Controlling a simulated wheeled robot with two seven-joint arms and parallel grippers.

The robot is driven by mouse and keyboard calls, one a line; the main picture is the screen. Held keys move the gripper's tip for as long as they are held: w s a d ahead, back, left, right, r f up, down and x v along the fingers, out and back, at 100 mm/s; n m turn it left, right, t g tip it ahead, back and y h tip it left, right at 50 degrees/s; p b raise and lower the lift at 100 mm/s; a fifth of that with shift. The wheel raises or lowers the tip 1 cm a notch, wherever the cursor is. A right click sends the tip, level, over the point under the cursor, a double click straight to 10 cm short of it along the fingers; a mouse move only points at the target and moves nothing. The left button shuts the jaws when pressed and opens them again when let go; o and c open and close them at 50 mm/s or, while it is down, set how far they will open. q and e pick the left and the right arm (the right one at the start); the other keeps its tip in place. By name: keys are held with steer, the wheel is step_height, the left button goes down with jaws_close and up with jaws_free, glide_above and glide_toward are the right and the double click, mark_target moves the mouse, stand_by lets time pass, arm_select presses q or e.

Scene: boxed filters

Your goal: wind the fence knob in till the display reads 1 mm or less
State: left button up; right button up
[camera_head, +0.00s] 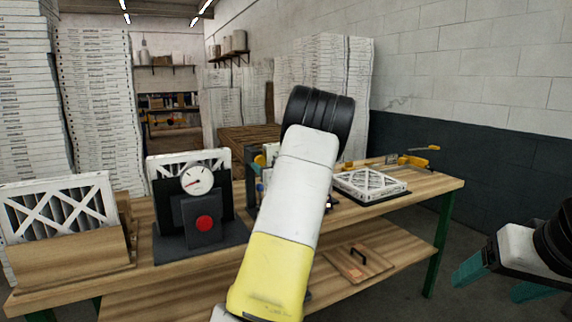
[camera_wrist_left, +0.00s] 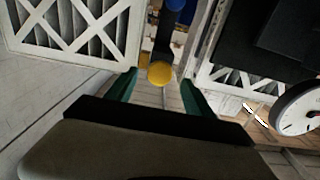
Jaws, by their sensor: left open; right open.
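A yellow round knob (camera_wrist_left: 160,73) on a dark stem shows in the left wrist view. My left gripper (camera_wrist_left: 159,80) is open, its green fingers one on each side of the knob; I cannot tell whether they touch it. In the head view a yellow knob (camera_head: 260,161) shows just left of my left arm, which hides my left gripper and much of the device behind it. No readable millimetre display shows. My right gripper (camera_head: 485,289) is open and empty, low at the right, off the table.
A white dial gauge (camera_head: 197,180) stands over a dark stand with a red button (camera_head: 204,223). A boxed filter (camera_head: 60,205) stands in a wooden holder at the left. Another filter (camera_head: 369,184) lies flat on the workbench (camera_head: 435,187) right of my arm. A yellow-handled tool (camera_head: 413,160) lies behind.

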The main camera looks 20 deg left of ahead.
mark_target(261, 162)
arm_select(q)
steer(key=shift+x, duration=2.1)
jaws_close()
steer(key=shift+m, duration=0.3)
steer(key=m, duration=1.1)
steer(key=shift+m, duration=0.3)
